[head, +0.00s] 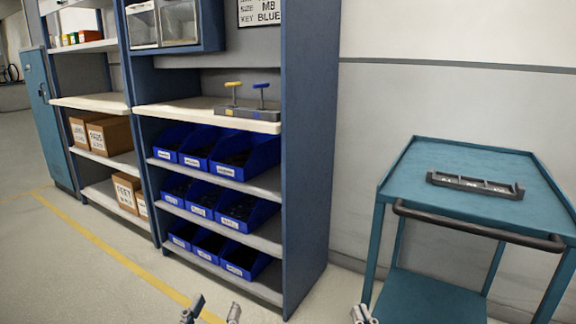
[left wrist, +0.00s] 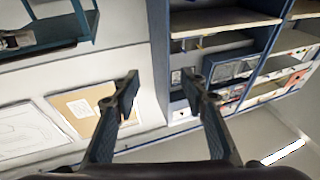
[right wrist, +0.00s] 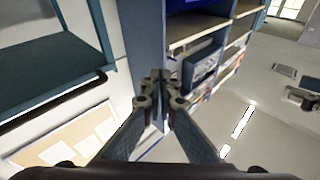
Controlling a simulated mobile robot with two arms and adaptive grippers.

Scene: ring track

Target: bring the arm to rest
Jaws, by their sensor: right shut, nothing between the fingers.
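My left gripper (head: 211,311) shows at the bottom of the head view, below the shelf unit. Its two fingers stand apart with nothing between them, and the left wrist view shows the same open fingers (left wrist: 163,88). My right gripper (head: 364,314) shows at the bottom edge of the head view, left of the teal cart. In the right wrist view its fingertips (right wrist: 160,88) meet with nothing held. Both grippers are clear of the shelves and the cart in the head view.
A blue shelf unit (head: 304,150) holds several blue bins (head: 246,160) and a grey block with yellow and blue T-handles (head: 249,111). A teal cart (head: 470,155) with a dark tray (head: 475,186) stands right. Open floor (head: 90,275) with a yellow line lies left.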

